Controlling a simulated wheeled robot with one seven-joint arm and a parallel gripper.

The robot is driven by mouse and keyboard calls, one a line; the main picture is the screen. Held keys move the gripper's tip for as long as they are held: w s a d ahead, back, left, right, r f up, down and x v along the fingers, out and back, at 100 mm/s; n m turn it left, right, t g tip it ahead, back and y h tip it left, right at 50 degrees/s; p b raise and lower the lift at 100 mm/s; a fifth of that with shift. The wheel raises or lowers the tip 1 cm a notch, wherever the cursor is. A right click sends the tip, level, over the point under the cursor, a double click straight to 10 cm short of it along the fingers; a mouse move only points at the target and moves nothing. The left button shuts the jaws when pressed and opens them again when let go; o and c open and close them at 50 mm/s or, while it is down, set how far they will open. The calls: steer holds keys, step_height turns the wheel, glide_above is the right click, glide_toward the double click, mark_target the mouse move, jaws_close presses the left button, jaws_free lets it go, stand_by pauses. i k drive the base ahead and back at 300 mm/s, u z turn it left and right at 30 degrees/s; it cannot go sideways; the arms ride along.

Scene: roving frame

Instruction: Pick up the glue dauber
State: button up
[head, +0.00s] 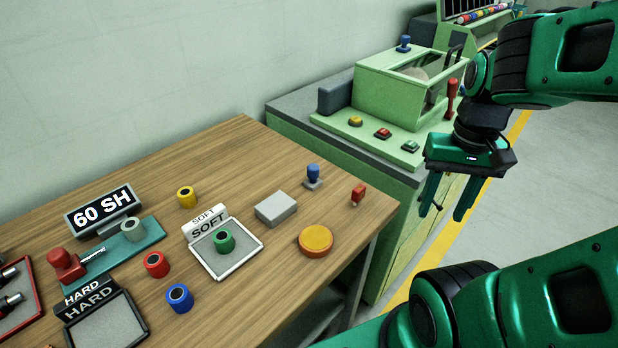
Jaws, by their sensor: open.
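I cannot tell for certain which thing is the glue dauber. A small blue-topped piece (313,172) on a grey base stands upright on the wooden table, behind its right part. A small red piece (358,194) stands near the table's right edge. A similar blue-topped piece (404,43) sits on the green machine at the back. My gripper (443,212) is open and empty, fingers pointing down. In the picture it is to the right of the table and in front of the green cabinet, apart from all these pieces.
The wooden table (235,150) holds a round orange tin (315,240), a grey block (276,208), a SOFT tray (245,257) with a green ring, a HARD tray (108,325) and several coloured rings. The green machine (405,85) stands behind. Floor is clear at right.

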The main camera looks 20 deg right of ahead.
mark_target(313, 169)
steer(key=u, duration=0.65)
steer(key=k, duration=1.2)
steer(key=z, duration=0.5)
steer(key=i, duration=1)
steer(key=u, duration=0.05)
